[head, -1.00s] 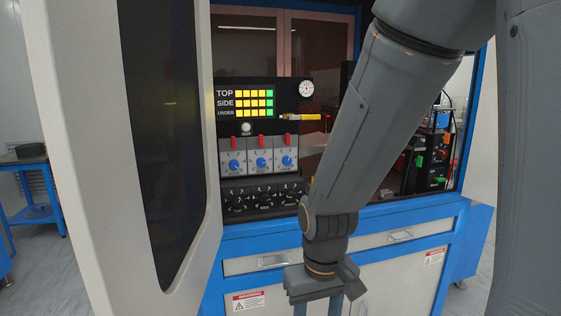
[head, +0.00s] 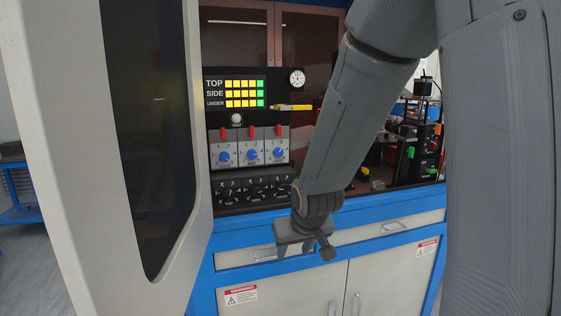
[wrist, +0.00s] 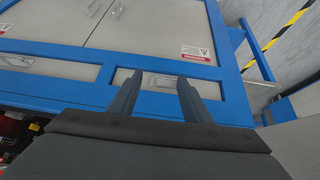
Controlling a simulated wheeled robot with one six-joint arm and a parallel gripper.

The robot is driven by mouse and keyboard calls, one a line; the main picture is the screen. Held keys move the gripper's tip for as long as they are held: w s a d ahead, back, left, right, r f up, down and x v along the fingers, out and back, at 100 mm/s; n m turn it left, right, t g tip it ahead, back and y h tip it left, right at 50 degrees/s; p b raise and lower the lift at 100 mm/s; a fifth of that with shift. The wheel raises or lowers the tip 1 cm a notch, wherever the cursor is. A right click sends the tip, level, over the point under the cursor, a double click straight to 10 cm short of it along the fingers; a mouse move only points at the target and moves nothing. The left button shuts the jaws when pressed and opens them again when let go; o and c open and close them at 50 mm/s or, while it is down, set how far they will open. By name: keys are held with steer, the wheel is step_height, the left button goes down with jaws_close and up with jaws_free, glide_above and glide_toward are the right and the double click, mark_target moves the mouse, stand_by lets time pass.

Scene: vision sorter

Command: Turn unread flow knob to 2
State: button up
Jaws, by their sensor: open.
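A control panel (head: 238,123) in the head view has three blue knobs, at left (head: 224,157), middle (head: 252,154) and right (head: 278,152), each below a red part. Under them, a black strip carries black dials (head: 229,191) with small white marks. A lamp display (head: 245,94) has rows marked TOP, SIDE and UNDER, yellow with green at the right end. I cannot tell which knob is the unread flow one; settings are too small to read. My gripper (head: 304,252) is open and empty, below and right of the panel, apart from it. The wrist view shows its fingers (wrist: 158,79) spread.
A blue-framed cabinet with drawers (head: 388,227) and doors (head: 313,290) lies under the panel. A large pale door with a dark window (head: 155,140) stands open at left. A round gauge (head: 297,78) and a yellow tool (head: 292,107) are right of the display.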

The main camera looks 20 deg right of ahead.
mark_target(279, 153)
steer(key=w+d+r+t+b, duration=0.1)
steer(key=w+r+t, duration=0.1)
steer(key=w, duration=0.3)
steer(key=w+d+r+t, duration=0.1)
steer(key=w+r+t, duration=0.1)
steer(key=w, duration=0.4)
steer(key=w+d+r+t+b, duration=0.1)
steer(key=w+d+r+t, duration=0.1)
steer(key=w, duration=0.3)
steer(key=shift+w+r+t+b, duration=0.15)
steer(key=shift+r+t+b, duration=0.25)
steer(key=shift+r, duration=0.45)
steer(key=w+d+r+t+b, duration=0.1)
steer(key=w+d+r+t, duration=0.1)
steer(key=w+r+t, duration=0.55)
steer(key=w+g, duration=0.1)
steer(key=w, duration=0.3)
steer(key=w+r+g, duration=0.1)
steer(key=w, duration=0.1)
steer(key=shift+w+n+g+p, duration=0.15)
steer(key=shift+n+g+p, duration=0.2)
steer(key=shift+n+p, duration=0.05)
steer(key=c, duration=1)
